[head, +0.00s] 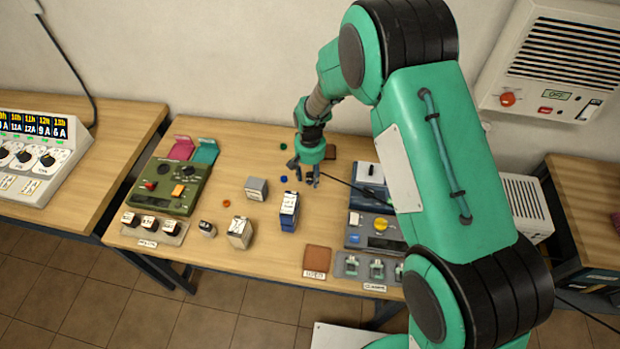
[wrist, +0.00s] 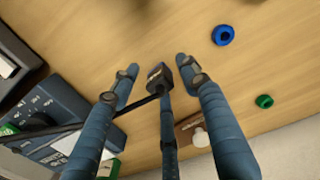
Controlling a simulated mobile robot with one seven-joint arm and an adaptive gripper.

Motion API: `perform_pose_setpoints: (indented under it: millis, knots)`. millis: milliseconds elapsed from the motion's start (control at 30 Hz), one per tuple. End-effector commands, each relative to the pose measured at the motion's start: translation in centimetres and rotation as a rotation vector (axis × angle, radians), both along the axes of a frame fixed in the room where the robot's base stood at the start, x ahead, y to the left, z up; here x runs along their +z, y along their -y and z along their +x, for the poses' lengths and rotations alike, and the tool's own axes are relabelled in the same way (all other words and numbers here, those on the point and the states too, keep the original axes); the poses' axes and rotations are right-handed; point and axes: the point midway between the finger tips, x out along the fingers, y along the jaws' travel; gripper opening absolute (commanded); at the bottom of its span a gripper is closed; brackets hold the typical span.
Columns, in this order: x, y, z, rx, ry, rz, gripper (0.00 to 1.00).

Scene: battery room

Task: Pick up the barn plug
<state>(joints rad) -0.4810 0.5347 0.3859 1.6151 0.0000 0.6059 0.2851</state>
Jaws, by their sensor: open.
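A small black plug (wrist: 158,77) with a pale label lies on the wooden table, a black cable running from it; I take it for the barn plug, though its lettering is too small to read. In the wrist view it sits between the spread fingers of my gripper (wrist: 156,70), which is open, with a third finger below it. In the head view my gripper (head: 304,182) points down at the back of the table, low over the plug (head: 309,181), which its fingers partly hide. I cannot tell whether any finger touches it.
The blue ring (wrist: 223,35) and green ring (wrist: 264,101) lie right of my gripper in the wrist view. In the head view, a blue battery (head: 289,212) stands in front of it. A blue-grey device (head: 375,232) stands right; a green device (head: 172,187) is left.

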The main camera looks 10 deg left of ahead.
Motion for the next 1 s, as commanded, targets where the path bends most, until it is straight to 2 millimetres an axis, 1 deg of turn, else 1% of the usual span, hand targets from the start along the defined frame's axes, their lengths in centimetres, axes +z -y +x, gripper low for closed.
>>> perform_pose_setpoints:
  millis: [67,100,167,300,333,767,867,1000]
  knots:
    - [0.0,0.0,0.0,0.000,0.000,0.000,0.45]
    - [0.0,0.0,0.0,0.000,0.000,0.000,0.43]
    - [0.0,0.0,0.0,0.000,0.000,0.000,0.31]
    - [0.0,0.0,0.0,0.000,0.000,0.000,0.04]
    - [0.0,0.0,0.0,0.000,0.000,0.000,0.00]
    - [0.2,0.0,0.0,0.000,0.001,0.000,0.00]
    - [0.6,0.0,0.0,0.000,0.001,0.000,0.00]
    - [1.9,0.0,0.1,0.000,0.003,0.002,0.00]
